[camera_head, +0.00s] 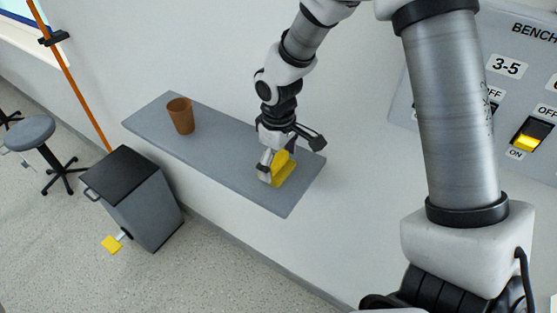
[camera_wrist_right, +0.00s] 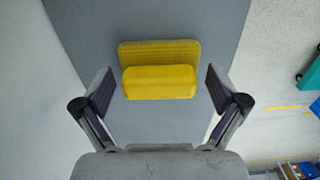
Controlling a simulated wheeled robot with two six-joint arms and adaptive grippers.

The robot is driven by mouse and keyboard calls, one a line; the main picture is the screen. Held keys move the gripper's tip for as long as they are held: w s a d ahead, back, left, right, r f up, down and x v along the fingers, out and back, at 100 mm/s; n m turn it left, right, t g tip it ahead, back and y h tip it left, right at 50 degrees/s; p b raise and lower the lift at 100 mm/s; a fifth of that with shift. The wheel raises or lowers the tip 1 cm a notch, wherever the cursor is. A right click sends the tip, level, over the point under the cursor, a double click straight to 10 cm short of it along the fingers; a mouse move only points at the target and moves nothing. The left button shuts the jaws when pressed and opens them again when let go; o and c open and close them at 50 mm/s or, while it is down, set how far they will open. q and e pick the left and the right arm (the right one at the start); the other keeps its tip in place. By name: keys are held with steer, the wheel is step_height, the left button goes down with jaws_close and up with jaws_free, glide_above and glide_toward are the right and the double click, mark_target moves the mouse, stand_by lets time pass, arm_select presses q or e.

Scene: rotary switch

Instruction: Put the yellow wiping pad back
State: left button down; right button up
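The yellow wiping pad (camera_head: 284,170) rests on the grey wall shelf (camera_head: 225,155), near the shelf's right end. In the right wrist view the pad (camera_wrist_right: 160,82) is a flat yellow base with a raised yellow grip block. My right gripper (camera_head: 291,154) is over the shelf at the pad. Its fingers are spread wide, one on each side of the pad, with visible gaps between fingers and pad in the wrist view (camera_wrist_right: 159,88). One finger hides part of the pad in the head view. My left gripper is not in view.
A brown cup (camera_head: 181,116) stands on the shelf's left part. The shelf between cup and gripper is clear. A grey pedal bin (camera_head: 147,205) stands on the floor below. A switch panel with a lit yellow rocker switch (camera_head: 529,136) is on the wall at right.

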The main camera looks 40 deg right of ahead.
mark_target(278, 159)
step_height(278, 159, up, 12)
steer(key=shift+r, duration=0.2)
stand_by(0.4)
steer(key=shift+f, duration=0.1)
